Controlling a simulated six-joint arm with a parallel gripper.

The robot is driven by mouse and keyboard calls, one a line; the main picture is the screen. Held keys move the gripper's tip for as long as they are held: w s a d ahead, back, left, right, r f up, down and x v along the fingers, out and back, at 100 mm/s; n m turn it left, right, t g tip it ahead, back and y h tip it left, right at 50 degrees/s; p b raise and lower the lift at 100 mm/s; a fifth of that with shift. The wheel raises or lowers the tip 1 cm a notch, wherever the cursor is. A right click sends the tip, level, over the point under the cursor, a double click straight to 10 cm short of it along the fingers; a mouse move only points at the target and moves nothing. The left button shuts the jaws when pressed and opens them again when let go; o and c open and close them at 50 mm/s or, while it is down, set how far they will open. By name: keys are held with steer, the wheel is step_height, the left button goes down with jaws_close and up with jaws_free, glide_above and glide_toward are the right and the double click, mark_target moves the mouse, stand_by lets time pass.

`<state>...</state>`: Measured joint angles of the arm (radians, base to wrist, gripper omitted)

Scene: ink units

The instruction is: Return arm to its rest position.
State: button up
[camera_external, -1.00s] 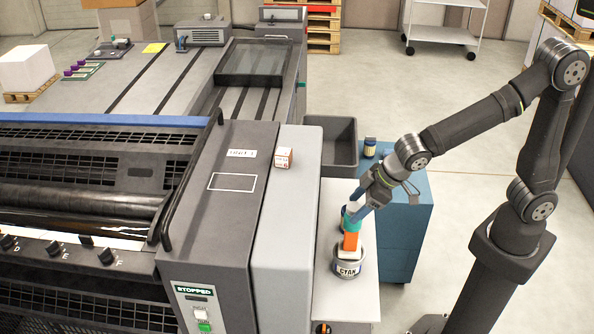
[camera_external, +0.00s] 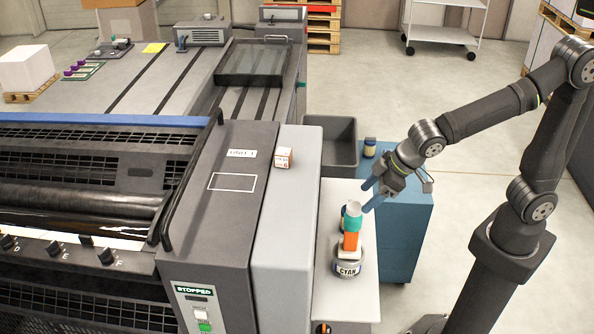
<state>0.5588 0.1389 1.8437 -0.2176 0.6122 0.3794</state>
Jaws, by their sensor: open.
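The fingertips look apart from that item. A dark container partly hidden behind the item shows at its left.
The press (camera_external: 225,200) with a STOPPED display fills the left. A small box (camera_external: 283,157) sits on its cover. A blue cabinet (camera_external: 408,235) with a small jar (camera_external: 370,147) on top and a dark grey bin (camera_external: 338,148) stand beyond the shelf.

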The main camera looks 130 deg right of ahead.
mark_target(357, 206)
steer(key=x, duration=0.6)
steer(key=shift+d+f, duration=0.1)
steer(key=shift+f, duration=0.2)
step_height(357, 206, up, 5)
steer(key=shift+s+d+f, duration=0.1)
steer(key=s+d+r, duration=0.5)
steer(key=s+r, duration=0.1)
steer(key=s, duration=0.4)
steer(key=s+d+r+m+g+h, duration=0.1)
steer(key=d+r+m+g, duration=0.1)
steer(key=d, duration=1.5)
steer(key=d+r+m+g, duration=0.2)
steer(key=d+m, duration=0.3)
steer(key=d, duration=1.1)
steer(key=shift+s+d+r+m+h, duration=0.3)
steer(key=shift+s+d+r+h, duration=0.1)
steer(key=shift+r, duration=0.3)
